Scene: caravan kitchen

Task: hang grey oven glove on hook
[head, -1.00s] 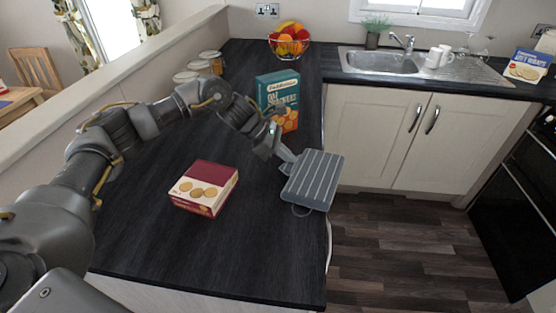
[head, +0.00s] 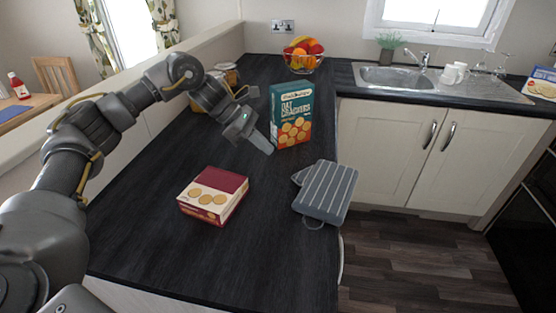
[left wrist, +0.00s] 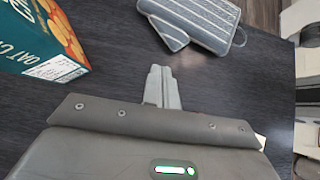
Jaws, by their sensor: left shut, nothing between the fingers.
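The grey oven glove (head: 327,192), with pale stripes and a hanging loop, lies at the right edge of the dark worktop and seems to reach past that edge. It also shows at the top of the left wrist view (left wrist: 205,22), with its thumb part toward me. My left gripper (head: 266,147) is shut and empty above the worktop, behind and left of the glove and apart from it. Its closed fingers show in the left wrist view (left wrist: 162,78). I cannot make out a hook in these frames. My right gripper is not in view.
A teal oat cracker box (head: 290,117) stands close beside my left gripper. A red and cream biscuit box (head: 213,197) lies nearer on the worktop. A fruit bowl (head: 303,60) and sink (head: 392,78) are at the back. The front worktop is clear.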

